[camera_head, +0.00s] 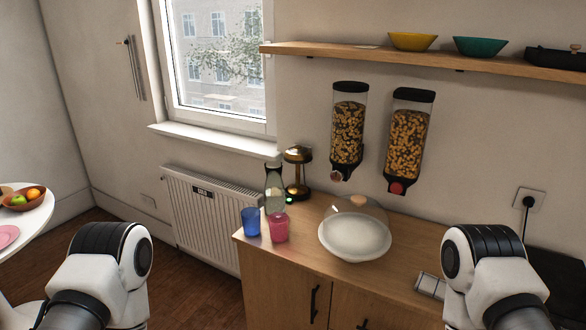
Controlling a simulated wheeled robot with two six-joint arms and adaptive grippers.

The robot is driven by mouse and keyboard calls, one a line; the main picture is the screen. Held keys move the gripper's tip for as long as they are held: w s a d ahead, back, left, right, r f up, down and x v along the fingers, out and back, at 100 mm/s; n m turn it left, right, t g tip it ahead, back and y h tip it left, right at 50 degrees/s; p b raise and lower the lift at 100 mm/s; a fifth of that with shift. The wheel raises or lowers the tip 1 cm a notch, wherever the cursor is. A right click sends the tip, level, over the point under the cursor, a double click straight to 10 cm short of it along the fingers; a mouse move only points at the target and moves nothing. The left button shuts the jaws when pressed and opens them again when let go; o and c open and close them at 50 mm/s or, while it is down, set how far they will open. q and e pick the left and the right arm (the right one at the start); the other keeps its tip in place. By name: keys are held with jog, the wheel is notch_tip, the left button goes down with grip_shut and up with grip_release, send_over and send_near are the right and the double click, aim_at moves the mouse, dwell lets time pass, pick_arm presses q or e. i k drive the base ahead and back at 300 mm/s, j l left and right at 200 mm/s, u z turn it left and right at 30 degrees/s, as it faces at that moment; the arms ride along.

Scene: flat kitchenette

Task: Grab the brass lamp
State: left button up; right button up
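The brass lamp (298,172) stands upright at the back left of the wooden counter, against the wall. It has a rounded brass shade on a thin stem and a dark base. A glass carafe (274,190) stands just left of it and partly covers its lower left side. Links of both my arms show at the lower left and lower right, well apart from the lamp. Neither gripper's fingers are in view.
A blue cup (251,221) and a pink cup (279,227) stand in front of the lamp. A white bowl with a clear dome (354,236) sits to the right. Two cereal dispensers (347,130) hang on the wall. A shelf (420,57) runs above. A radiator (205,205) is left of the counter.

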aim_at(303, 156)
jog(key=i+j+z, duration=0.25)
jog(key=z, duration=0.2)
jog(key=i+j+z, duration=0.25)
jog(key=z, duration=0.15)
